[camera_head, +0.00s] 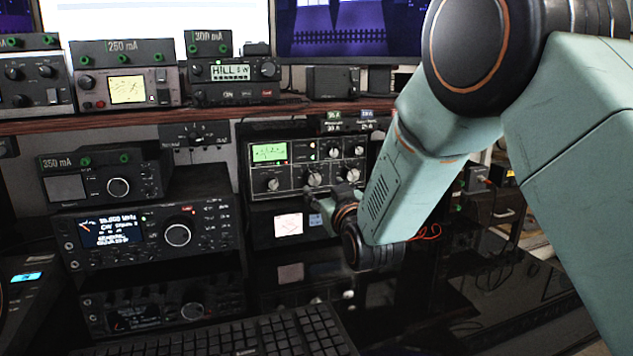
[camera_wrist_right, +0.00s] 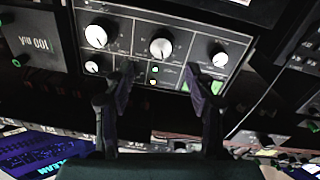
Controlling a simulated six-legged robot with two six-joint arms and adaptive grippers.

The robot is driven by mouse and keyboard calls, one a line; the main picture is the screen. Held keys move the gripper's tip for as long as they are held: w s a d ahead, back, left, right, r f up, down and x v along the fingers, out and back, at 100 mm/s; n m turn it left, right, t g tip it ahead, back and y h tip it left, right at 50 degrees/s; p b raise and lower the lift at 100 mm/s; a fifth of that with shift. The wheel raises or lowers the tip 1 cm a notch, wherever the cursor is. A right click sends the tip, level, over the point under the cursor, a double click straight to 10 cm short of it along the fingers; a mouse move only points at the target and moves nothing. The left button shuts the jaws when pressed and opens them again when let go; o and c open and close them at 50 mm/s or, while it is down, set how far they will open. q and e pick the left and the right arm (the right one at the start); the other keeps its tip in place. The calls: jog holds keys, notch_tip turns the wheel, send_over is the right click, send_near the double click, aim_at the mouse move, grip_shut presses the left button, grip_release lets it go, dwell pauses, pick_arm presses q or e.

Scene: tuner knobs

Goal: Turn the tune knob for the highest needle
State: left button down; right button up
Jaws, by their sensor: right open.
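The tuner (camera_head: 285,198) is a dark box with a lit green needle meter (camera_head: 269,152) on its upper left. Along its lower front are three larger silver-faced knobs: left (camera_head: 272,184), middle (camera_head: 314,179) and right (camera_head: 352,175). Their labels are too small to read, so I cannot tell which is the tune knob. My right gripper (camera_head: 325,203) is in front of the tuner, low and near the middle. In the right wrist view, which is turned over, the open fingers (camera_wrist_right: 161,78) point toward the middle knob (camera_wrist_right: 160,47), with nothing between them. My left gripper is not in view.
A radio (camera_head: 150,238) with a lit display stands left of the tuner, and a keyboard (camera_head: 235,340) lies in front. A wooden shelf (camera_head: 190,116) with more equipment runs above. My right arm hides part of the right side.

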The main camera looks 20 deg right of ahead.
aim_at(315, 179)
jog(key=w, duration=0.3)
jog(key=w+b, duration=0.1)
jog(key=w, duration=0.1)
jog(key=shift+f, duration=0.25)
jog(key=shift+w+r, duration=0.2)
jog(key=shift+w, duration=0.25)
jog(key=shift+w+b, duration=0.3)
jog(key=shift+w, duration=0.05)
